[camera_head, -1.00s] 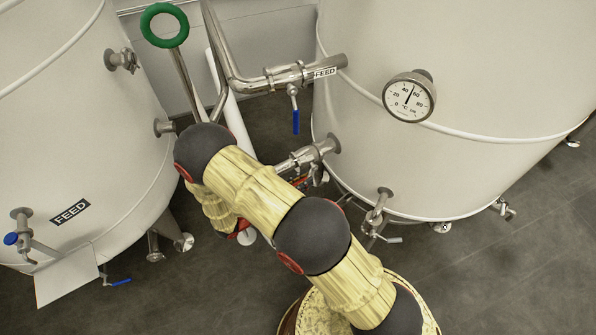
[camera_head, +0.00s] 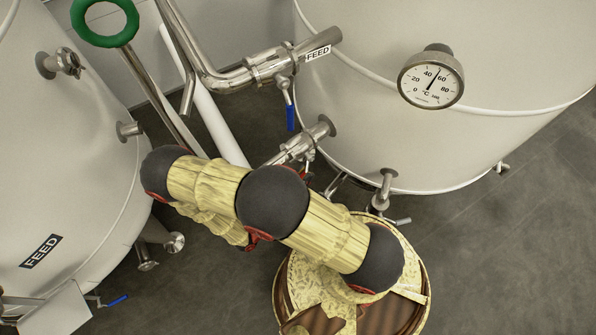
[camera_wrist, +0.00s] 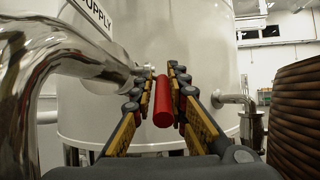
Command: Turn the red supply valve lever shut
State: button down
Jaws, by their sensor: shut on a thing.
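In the wrist view the red lever (camera_wrist: 162,103) lies between the two black and yellow fingers of my gripper (camera_wrist: 163,88). The fingers are shut on it, one on each side. A steel pipe (camera_wrist: 85,50) with a SUPPLY label (camera_wrist: 98,14) runs on the left of the wrist view and meets the large pale tank (camera_wrist: 150,30) behind the lever. In the head view my arm covers the gripper, and I cannot make out the lever there. A steel valve pipe (camera_head: 300,146) on the right tank shows just beyond my arm.
The right tank carries a dial gauge (camera_head: 431,80) and a FEED pipe (camera_head: 235,78) with a blue lever (camera_head: 290,117). A left tank (camera_head: 70,150) and a green ring handle (camera_head: 104,22) stand close by. Grey floor (camera_head: 490,260) is open at right.

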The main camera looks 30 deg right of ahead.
jog(key=shift+s+d, duration=0.15)
jog(key=shift+s, duration=0.1)
jog(key=c, duration=1.9)
grip_release()
jog(key=shift+o, duration=0.4)
jog(key=shift+f, duration=0.1)
jog(key=s+a, duration=0.2)
jog(key=a, duration=1)
jog(key=shift+a+f, duration=0.2)
jog(key=shift+a, duration=0.2)
jog(key=shift+s, duration=0.1)
jog(key=shift+c, duration=0.4)
